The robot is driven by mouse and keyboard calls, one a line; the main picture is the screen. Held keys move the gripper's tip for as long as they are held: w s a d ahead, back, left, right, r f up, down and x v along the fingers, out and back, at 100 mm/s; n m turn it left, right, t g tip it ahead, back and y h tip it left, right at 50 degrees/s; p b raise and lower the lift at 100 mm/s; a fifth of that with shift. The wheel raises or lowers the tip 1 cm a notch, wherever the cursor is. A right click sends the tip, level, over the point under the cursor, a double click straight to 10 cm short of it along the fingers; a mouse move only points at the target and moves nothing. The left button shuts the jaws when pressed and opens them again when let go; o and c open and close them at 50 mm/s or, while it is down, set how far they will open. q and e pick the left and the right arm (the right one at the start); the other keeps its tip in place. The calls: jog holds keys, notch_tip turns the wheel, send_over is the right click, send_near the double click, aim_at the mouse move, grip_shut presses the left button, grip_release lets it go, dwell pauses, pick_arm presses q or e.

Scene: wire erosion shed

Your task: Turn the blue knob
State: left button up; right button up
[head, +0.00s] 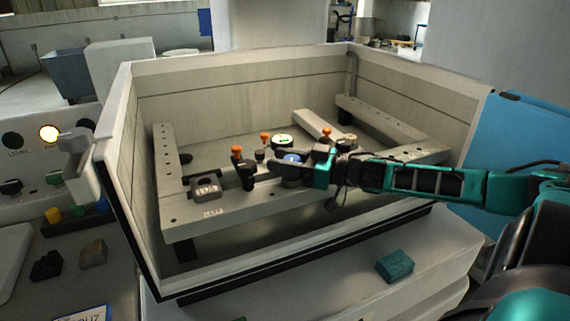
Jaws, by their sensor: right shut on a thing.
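The blue knob (291,158) is inside the open machine tank, near the middle of its fixture frame. Only part of its blue top shows, because my right gripper covers the rest. My right gripper (292,164) reaches in from the right, level, and its fingers are shut on the blue knob. My left gripper is not in view.
Orange-topped knobs (237,152) and a round dial gauge (282,140) stand close by on the frame (245,215). A teal block (395,265) lies on the ledge in front. A control panel with a lit lamp (49,133) is at the left.

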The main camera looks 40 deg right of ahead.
jog(key=shift+n+g+y+b, duration=0.4)
jog(key=shift+n+y, duration=0.1)
jog(key=shift+y, duration=0.2)
jog(key=o, duration=1.1)
jog(key=shift+a, duration=0.1)
